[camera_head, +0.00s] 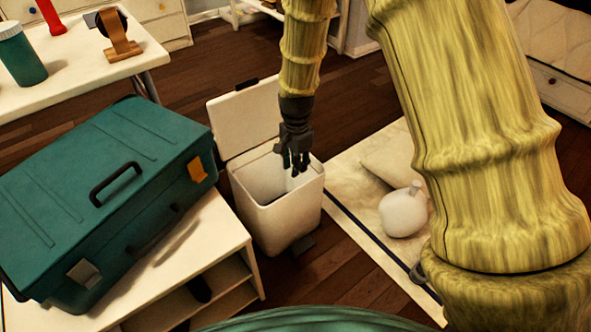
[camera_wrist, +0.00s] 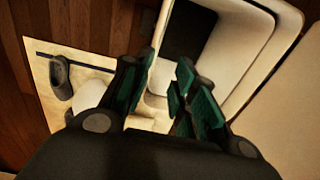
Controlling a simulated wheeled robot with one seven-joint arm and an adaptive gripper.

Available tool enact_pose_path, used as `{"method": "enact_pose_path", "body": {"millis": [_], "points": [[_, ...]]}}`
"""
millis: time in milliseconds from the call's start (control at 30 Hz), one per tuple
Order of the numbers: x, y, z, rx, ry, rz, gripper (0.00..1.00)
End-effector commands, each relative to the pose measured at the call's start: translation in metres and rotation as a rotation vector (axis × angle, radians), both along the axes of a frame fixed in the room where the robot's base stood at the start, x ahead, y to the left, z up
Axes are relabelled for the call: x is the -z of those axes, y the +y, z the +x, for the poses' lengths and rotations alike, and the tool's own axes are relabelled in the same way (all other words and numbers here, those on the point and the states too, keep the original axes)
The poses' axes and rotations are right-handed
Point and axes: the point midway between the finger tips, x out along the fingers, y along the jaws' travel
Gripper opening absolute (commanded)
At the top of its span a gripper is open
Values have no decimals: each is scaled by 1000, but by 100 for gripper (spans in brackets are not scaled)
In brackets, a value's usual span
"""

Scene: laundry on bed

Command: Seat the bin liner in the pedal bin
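The white pedal bin (camera_head: 278,222) stands upright on the floor with its lid (camera_head: 244,118) raised at the back. My gripper (camera_head: 293,163) points down at the bin's mouth, over its right part. In the wrist view my gripper (camera_wrist: 160,82) has its fingers apart, with a pale wall or rim showing between them and no clear contact. The bin's mouth shows there too, with a dark interior and a pale inner wall (camera_wrist: 228,48) inside an outer rim. I cannot tell for sure whether this inner wall is the bin liner.
A teal case (camera_head: 95,200) lies on a white shelf unit (camera_head: 215,258) left of the bin. A rug (camera_head: 350,190) with a white round bottle-like object (camera_head: 403,212) is on the right. A white table (camera_head: 80,83) stands at the back left.

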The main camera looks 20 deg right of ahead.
Motion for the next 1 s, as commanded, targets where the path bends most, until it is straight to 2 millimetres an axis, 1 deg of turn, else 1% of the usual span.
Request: {"method": "enact_pose_path", "body": {"millis": [33, 200, 400, 467, 500, 567, 667, 700, 767, 800, 867, 900, 967, 1000], "points": [[-10, 0, 0, 0, -1, -1, 27], [-24, 0, 0, 0, -1, 0, 27], [-27, 0, 0, 0, 0, 0, 27], [-25, -1, -2, -4, 1, 0, 27], [-20, -2, -4, -13, 2, -2, 27], [-8, -4, -11, -40, 7, -5, 27], [26, -10, -33, -121, 13, -14, 27], [43, -12, -45, -163, 16, -18, 27], [68, -17, -64, -238, 19, -25, 27], [84, -20, -78, -290, 21, -28, 27], [107, -23, -100, -367, 22, -33, 27], [121, -25, -115, -418, 24, -35, 27], [141, -28, -138, -496, 26, -36, 27], [153, -30, -154, -545, 27, -37, 27]]}}
